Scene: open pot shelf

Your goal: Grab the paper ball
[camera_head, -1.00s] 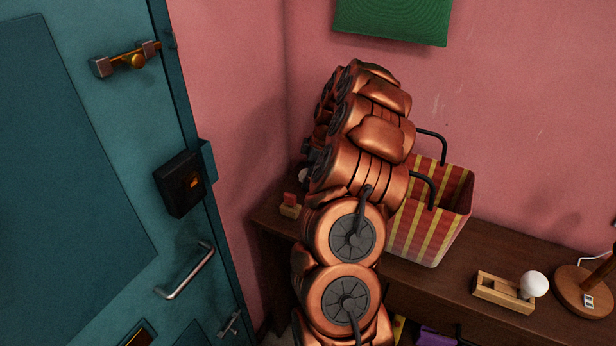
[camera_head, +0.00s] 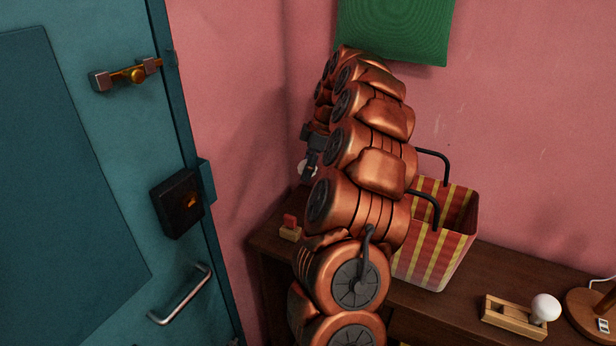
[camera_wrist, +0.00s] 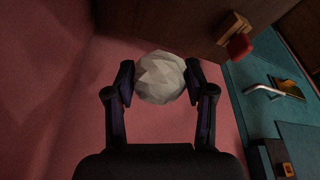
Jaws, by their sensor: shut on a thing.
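The paper ball (camera_wrist: 160,78) is a crumpled, off-white, faceted lump in the wrist view. It sits between the two dark fingers of my gripper (camera_wrist: 160,82), which is shut on it, with a fingertip against each side. In the head view, a small pale part of the ball (camera_head: 303,167) shows beside my gripper (camera_head: 311,165), left of my copper arm. My arm hides most of the gripper there. The ball appears held above the wooden table top, close to the pink wall.
A brown wooden table (camera_head: 390,308) runs along the wall. On it stand a red-and-yellow striped bag (camera_head: 432,252), a wooden block with a red piece (camera_head: 290,228), and a wooden holder with a white bulb (camera_head: 545,308). A teal door (camera_head: 90,240) is at left.

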